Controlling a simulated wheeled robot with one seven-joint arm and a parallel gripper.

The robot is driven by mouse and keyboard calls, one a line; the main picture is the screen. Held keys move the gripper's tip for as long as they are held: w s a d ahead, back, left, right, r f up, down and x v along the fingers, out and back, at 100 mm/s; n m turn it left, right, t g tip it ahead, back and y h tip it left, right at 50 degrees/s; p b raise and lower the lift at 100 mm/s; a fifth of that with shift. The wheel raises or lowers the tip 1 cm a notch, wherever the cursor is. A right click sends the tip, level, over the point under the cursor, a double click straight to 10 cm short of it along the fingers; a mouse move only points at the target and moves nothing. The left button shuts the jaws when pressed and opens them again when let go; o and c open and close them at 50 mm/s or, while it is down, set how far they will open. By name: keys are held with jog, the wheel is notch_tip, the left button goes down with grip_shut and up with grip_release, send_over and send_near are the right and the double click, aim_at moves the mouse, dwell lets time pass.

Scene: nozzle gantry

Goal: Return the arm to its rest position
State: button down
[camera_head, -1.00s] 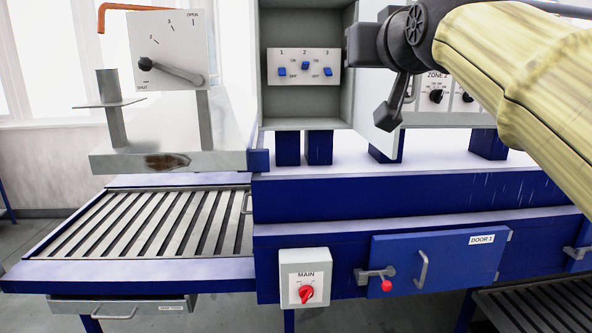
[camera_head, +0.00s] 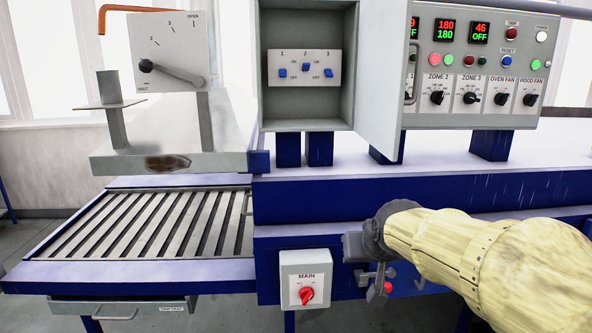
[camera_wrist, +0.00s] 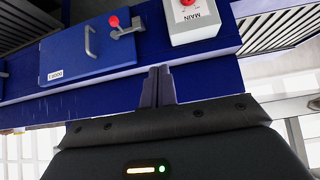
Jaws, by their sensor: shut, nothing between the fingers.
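My arm, in a pale yellow cover, comes in from the right in the head view. My gripper (camera_head: 376,296) hangs at its end, low in front of the blue machine front. In the wrist view its two dark fingers (camera_wrist: 158,84) are together with nothing between them. In the head view it overlaps the latch with a red knob (camera_head: 388,287); I cannot tell how near it is. In the wrist view the fingers look apart from that latch (camera_wrist: 114,22).
The MAIN switch box (camera_head: 305,279) is just left of my gripper. My arm mostly hides DOOR 1, which shows shut in the wrist view (camera_wrist: 83,48). Above are an open breaker box (camera_head: 306,124) with its door (camera_head: 381,85) swung out, and a control panel (camera_head: 470,120). A slatted conveyor (camera_head: 150,222) lies left.

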jog(key=s+d+f+g, duration=0.1)
jog(key=s+f+g, duration=0.2)
jog(key=s+f, duration=0.4)
jog(key=s+d+f+g, duration=0.1)
jog(key=s+f+g, duration=0.2)
jog(key=s+f, duration=0.5)
notch_tip(320, 180, down, 6)
jog(key=shift+s+r, duration=0.15)
jog(key=shift+s, duration=0.1)
